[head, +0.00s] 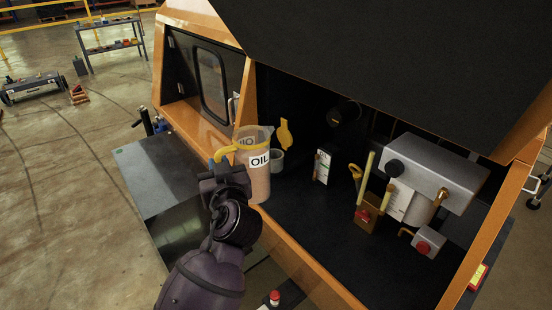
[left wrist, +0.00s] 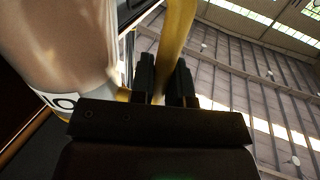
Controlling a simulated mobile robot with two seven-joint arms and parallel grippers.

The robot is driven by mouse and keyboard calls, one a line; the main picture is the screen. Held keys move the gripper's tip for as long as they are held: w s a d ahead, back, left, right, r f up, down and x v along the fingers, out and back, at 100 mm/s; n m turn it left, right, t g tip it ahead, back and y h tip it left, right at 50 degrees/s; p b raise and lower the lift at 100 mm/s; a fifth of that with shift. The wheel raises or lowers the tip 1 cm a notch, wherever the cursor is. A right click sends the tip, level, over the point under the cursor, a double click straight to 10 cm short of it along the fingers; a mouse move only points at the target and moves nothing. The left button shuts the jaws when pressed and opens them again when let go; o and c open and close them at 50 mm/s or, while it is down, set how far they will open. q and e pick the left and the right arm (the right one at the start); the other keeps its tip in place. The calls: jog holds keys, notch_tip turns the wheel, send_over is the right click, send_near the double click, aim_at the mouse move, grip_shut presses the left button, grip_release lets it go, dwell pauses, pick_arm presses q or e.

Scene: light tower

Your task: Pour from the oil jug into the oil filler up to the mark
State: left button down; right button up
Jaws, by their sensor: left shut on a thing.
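The oil jug (head: 260,180) is a clear container with a yellow rim and handle, marked OIL, holding brownish contents. It stands about upright at the orange front edge of the open machine bay. My left gripper (head: 222,164) is shut on its yellow handle; in the left wrist view the fingers (left wrist: 167,82) close around the handle (left wrist: 178,35), with the jug body (left wrist: 65,45) at left. The oil filler (head: 278,157) appears to be the grey neck just right of and behind the jug, with a raised yellow cap (head: 285,132). The jug partly hides it. My right gripper is out of view.
A white gauge-like plate (head: 322,167) stands right of the filler. The dark raised hood (head: 400,60) overhangs the bay. Bay floor between is clear.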

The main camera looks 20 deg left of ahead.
pick_arm(q)
jog(key=a+n+g+y, duration=0.1)
jog(key=f+n+g+y+b, duration=0.1)
jog(key=n+g, duration=0.1)
jog(key=a+f+n+g+y+b, duration=0.1)
jog(key=g+y, duration=0.1)
jog(key=shift+a, duration=0.35)
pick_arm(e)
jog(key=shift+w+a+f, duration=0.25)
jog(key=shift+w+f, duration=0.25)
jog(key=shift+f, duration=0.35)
pick_arm(q)
jog(key=shift+r, duration=0.15)
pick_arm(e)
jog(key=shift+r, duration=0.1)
